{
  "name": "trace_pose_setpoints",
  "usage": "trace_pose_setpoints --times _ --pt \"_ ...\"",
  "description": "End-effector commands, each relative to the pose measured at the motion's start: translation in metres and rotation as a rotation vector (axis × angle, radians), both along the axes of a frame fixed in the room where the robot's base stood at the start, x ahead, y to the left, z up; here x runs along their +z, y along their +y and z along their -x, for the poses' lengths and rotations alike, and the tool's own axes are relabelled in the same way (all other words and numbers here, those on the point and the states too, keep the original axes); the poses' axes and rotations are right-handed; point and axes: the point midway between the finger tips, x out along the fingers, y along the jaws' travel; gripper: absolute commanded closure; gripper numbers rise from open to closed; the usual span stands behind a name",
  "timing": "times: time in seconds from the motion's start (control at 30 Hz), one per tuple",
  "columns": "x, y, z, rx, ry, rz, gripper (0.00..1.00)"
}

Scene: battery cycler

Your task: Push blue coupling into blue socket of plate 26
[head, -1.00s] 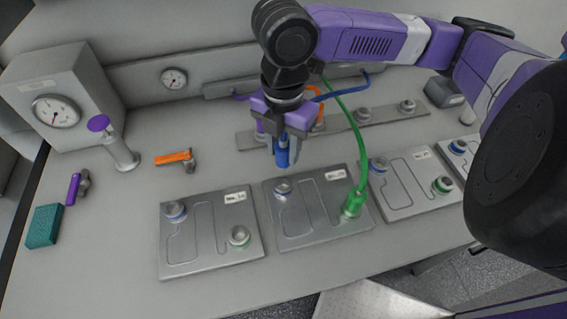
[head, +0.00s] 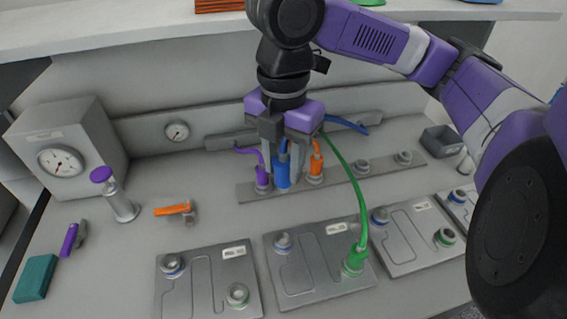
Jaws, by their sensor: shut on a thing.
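My gripper (head: 283,172) is shut on the blue coupling (head: 282,178), which hangs upright between the fingers with its blue hose (head: 345,123) trailing to the back. In the picture it overlaps the back rail, between the purple and orange couplings; its exact height is hard to tell. A green coupling (head: 354,261) sits on that plate's other socket. The label (head: 337,228) is too small to read.
A metal rail (head: 335,179) holds a purple coupling (head: 262,178) and an orange coupling (head: 316,165). The green hose (head: 350,180) arches right of my gripper. A plate (head: 408,240) lies to the right. An orange-handled tool (head: 173,209) and gauge box (head: 65,150) stand left.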

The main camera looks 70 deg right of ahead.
Motion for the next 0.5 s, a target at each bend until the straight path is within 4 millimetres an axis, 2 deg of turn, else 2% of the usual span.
trace_pose_setpoints --times 0.03,0.1,0.5 --pt "0.0 0.0 -0.0001 0.0 0.0 0.0 0.89" --pt "-0.0001 0.0 -0.0001 0.0 0.0 0.0 1.0" --pt "0.0077 0.0 -0.0001 0.0 0.0 0.0 1.0"
